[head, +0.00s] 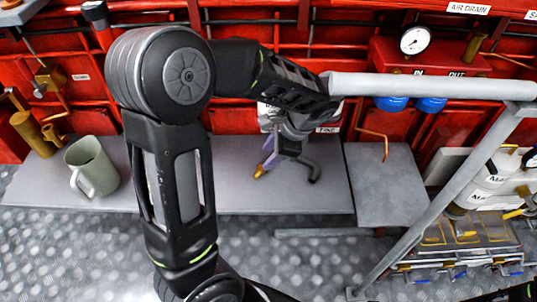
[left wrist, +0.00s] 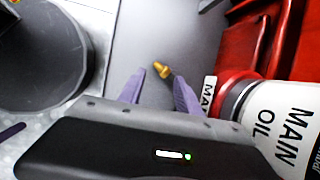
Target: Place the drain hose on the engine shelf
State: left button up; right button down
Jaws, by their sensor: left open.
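The drain hose is a dark hose with a brass fitting (head: 260,171). Its dark bent end shows to the right of the fitting in the head view, and my gripper covers part of the hose. It appears to lie on the grey engine shelf (head: 232,182). My left gripper (head: 271,156) is open and low over the hose. In the left wrist view, the brass fitting (left wrist: 161,70) shows between and just beyond the two purple fingers (left wrist: 158,90). I cannot tell whether the fingers touch the hose. My right gripper is not in view.
A grey-green mug (head: 92,167) stands on the shelf's left part. A grey railing (head: 430,88) crosses at the right, near my left forearm. A white "MAIN OIL" container (left wrist: 285,125) is close beside the gripper. The red engine wall (head: 230,120) is behind.

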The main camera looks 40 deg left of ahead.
pick_arm(q)
jog(key=s+p+v, duration=0.1)
jog(key=v, duration=0.9)
jog(key=shift+w+d+r, duration=0.15)
jog(key=shift+w+r, duration=0.15)
jog(key=shift+w, duration=0.25)
jog(key=s+d+f+n+h+p, duration=0.1)
jog(key=s+d+f+h+p, duration=0.15)
jog(key=d+f, duration=0.55)
jog(key=s+d+f+n+h+p, duration=0.1)
jog(key=d+f+h, duration=0.3)
jog(key=f, duration=0.6)
jog(key=s+d+f+n+t+h+p, duration=0.1)
jog(key=s+d+f+n+h+p, duration=0.1)
jog(key=s+d+f+n, duration=0.7)
jog(key=shift+s+d+f+n+t+p, duration=0.35)
jog(key=shift+s+f+n+p, duration=0.2)
jog(key=shift+s+f, duration=0.5)
jog(key=shift+r+h, duration=0.1)
jog(key=shift+h, duration=0.15)
